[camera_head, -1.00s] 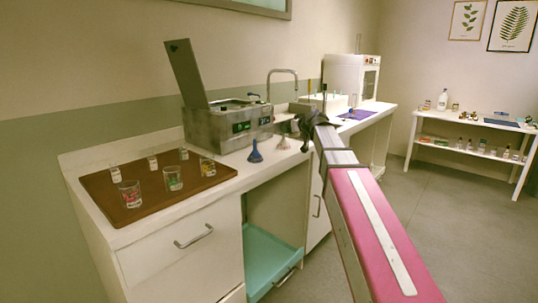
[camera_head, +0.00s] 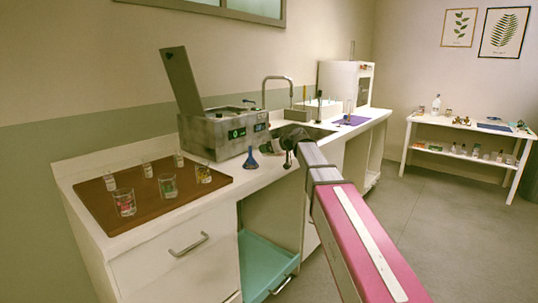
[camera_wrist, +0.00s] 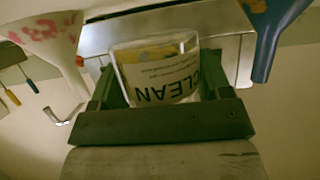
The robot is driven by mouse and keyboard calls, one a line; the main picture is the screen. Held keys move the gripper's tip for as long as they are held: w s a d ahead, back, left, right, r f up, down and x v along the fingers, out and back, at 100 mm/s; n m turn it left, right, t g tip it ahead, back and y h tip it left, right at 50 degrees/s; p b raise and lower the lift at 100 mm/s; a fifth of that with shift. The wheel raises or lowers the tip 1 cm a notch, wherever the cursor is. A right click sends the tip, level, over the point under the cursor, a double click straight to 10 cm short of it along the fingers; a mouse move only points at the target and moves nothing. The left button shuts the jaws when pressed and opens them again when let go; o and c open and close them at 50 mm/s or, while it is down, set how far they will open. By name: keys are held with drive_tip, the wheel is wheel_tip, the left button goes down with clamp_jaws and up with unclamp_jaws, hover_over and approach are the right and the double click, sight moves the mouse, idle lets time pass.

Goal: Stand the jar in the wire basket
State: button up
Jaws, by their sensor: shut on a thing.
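The jar (camera_wrist: 158,72) is clear glass with a white label reading "CLEAN", upside down in the wrist view, and something yellow shows in it. My gripper (camera_wrist: 160,92) is shut on it, one finger on each side. In the head view my gripper (camera_head: 284,147) is over the counter edge, right of the blue funnel-shaped thing (camera_head: 251,159); the jar is not clear there. A metal bath (camera_head: 215,134) with a raised lid stands left of my gripper. I cannot make out the wire basket; the inside of the bath is mostly hidden.
A brown tray (camera_head: 100,221) with several glasses lies at the left of the counter. A sink tap (camera_head: 265,95) stands behind my gripper. The wrist view shows a white, red-marked funnel (camera_wrist: 48,38) at left and a blue one (camera_wrist: 268,40) at right.

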drive_tip(key=shift+f, duration=1.5)
drive_tip(key=shift+f, duration=0.1)
drive_tip(key=o, duration=1)
drive_tip(key=shift+c, duration=0.2)
drive_tip(key=shift+s+d+r, duration=0.15)
drive_tip(key=shift+d+r, duration=0.05)
drive_tip(key=v, duration=1.1)
drive_tip(key=shift+d, duration=0.15)
